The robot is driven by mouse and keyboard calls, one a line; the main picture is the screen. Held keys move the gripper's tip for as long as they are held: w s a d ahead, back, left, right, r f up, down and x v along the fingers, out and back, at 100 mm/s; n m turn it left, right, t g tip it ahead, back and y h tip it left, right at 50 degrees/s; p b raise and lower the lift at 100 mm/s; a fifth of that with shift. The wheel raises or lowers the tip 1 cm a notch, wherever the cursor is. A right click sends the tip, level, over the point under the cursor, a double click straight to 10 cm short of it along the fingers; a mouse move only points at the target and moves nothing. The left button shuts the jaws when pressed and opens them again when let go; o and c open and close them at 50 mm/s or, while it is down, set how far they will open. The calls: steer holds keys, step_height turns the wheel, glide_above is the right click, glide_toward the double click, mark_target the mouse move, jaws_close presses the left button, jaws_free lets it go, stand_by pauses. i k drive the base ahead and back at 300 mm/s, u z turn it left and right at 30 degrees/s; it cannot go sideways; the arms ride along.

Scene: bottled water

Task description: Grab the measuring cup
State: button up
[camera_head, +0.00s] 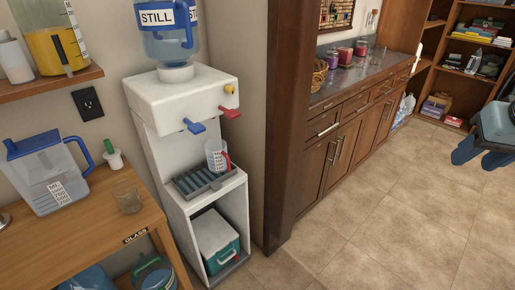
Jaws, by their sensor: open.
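A clear measuring cup (214,155) with white markings and a red handle stands upright on the drip tray (225,180) of the white water dispenser. Its handle is on the right side, under the red tap. A larger clear jug (52,185) with a blue handle, blue lid and a label with printed markings stands on the wooden table at left. My gripper (479,152), grey with dark blue fingers, is at the far right edge, partly cut off. It is open, with nothing visible in it, far from the cup and over the floor.
The dispenser (182,98) carries a large bottle (168,38) marked STILL. A small glass (127,196) stands on the table (95,240) near the dispenser. A dark wood post (288,120) and a cabinet counter (345,90) stand right of it. The tiled floor (390,220) is clear.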

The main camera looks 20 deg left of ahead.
mark_target(218, 160)
steer(key=z, duration=0.6)
steer(key=k, duration=1.5)
steer(key=u, duration=1.95)
steer(key=i, duration=1)
